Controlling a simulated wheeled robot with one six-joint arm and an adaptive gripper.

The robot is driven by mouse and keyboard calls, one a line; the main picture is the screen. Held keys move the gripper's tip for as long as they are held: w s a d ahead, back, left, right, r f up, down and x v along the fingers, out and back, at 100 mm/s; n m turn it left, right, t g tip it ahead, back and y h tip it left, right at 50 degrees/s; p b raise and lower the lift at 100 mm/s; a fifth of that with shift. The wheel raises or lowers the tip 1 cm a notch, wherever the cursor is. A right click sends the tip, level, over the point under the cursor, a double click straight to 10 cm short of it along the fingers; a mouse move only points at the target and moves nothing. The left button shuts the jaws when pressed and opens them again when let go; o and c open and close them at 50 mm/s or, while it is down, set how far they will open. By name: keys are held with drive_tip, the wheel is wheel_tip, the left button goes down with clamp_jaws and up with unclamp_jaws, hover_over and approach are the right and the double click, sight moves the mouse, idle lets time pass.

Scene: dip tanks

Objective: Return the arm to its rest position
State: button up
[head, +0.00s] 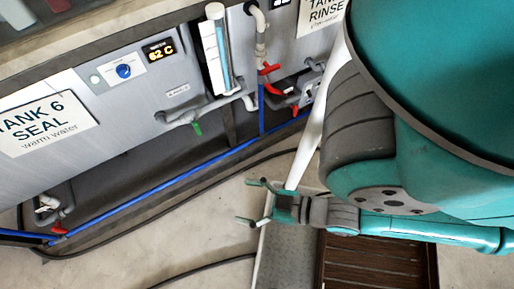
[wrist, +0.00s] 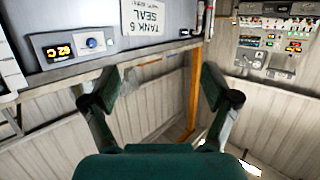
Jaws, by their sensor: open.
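My gripper (head: 258,203) is open and empty in the head view, with its two fingers spread and pointing left. It is above the concrete floor in front of the tanks. Its fingers (wrist: 163,98) also show spread apart in the wrist view, with nothing between them. My teal arm fills the right side of the head view and hides part of the tank row.
Tank 6 SEAL (head: 45,122) stands at the left with a control panel (head: 124,70) reading 62 C. Valves with red handles (head: 270,69) and a blue pipe (head: 160,185) run along the tank fronts. A brown slatted grate (head: 375,262) lies below my arm. An electrical panel (wrist: 275,35) is at right in the wrist view.

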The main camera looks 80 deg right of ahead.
drive_tip(key=shift+s+a+r+y, duration=0.15)
drive_tip(key=shift+s+r, duration=0.15)
drive_tip(key=shift+s, duration=0.35)
drive_tip(key=shift+s+a+r+y, duration=0.15)
drive_tip(key=shift+s+r, duration=0.15)
drive_tip(key=shift+s, duration=0.3)
